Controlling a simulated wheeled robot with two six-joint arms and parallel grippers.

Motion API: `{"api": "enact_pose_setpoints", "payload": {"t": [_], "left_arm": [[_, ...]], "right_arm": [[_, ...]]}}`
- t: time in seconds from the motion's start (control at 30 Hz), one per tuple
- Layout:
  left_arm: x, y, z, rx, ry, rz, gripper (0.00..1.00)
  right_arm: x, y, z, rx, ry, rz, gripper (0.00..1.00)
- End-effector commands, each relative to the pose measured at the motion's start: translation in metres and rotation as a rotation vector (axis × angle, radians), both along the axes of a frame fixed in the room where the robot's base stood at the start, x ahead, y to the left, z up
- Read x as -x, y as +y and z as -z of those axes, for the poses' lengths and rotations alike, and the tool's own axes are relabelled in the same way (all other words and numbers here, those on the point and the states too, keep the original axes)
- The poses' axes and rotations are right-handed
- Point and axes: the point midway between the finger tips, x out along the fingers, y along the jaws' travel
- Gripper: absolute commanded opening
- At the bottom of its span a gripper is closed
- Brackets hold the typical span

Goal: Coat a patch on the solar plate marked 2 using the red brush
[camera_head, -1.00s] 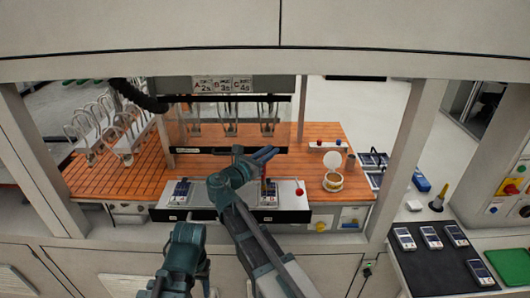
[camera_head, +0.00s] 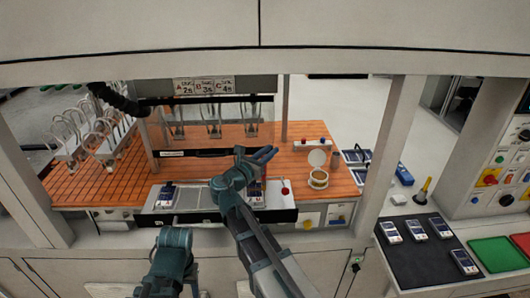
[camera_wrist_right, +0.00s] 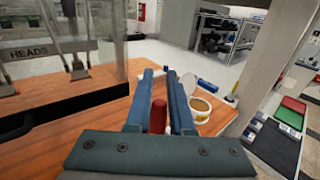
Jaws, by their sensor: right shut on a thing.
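My right gripper (camera_head: 268,155) is above the front right of the orange work table. In the right wrist view, a red brush handle (camera_wrist_right: 158,116) stands between its two blue fingers (camera_wrist_right: 160,80), and the gripper is shut on it. The bristles are hidden. In the head view, one solar plate (camera_head: 166,195) lies at the left end of the drawer-like tray (camera_head: 205,199), and another (camera_head: 256,196) lies below my right gripper, partly covered by my arm. I cannot read a mark 2 on either. My left arm shows low in the picture, but its gripper is out of view.
An open round pot (camera_head: 318,179) with a tan filling stands right of the tray. A clear-walled rig with heads (camera_head: 210,130) stands behind. A dark mat (camera_head: 415,265) at right holds several more plates, beside a red tray (camera_head: 490,252) and a green tray (camera_head: 521,241).

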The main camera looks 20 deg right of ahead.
Motion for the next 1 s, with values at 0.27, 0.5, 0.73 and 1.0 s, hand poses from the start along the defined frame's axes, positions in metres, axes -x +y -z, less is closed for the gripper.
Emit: {"api": "enact_pose_setpoints", "payload": {"t": [0.27,0.5,0.73,1.0], "left_arm": [[0.0,0.0,0.001,0.0,0.0,0.0,0.57],[0.0,0.0,0.0,0.0,0.0,0.0,0.57],[0.0,0.0,-0.001,0.0,0.0,0.0,0.57],[0.0,0.0,-0.001,0.0,0.0,0.0,0.57]], "right_arm": [[-0.001,0.003,0.001,-0.001,0.001,0.0,0.0],[-0.007,0.02,0.0,-0.001,0.0,-0.002,0.0],[-0.01,0.032,-0.001,0.0,0.0,-0.001,0.0],[-0.012,0.037,0.0,0.0,0.0,0.0,0.0]]}}
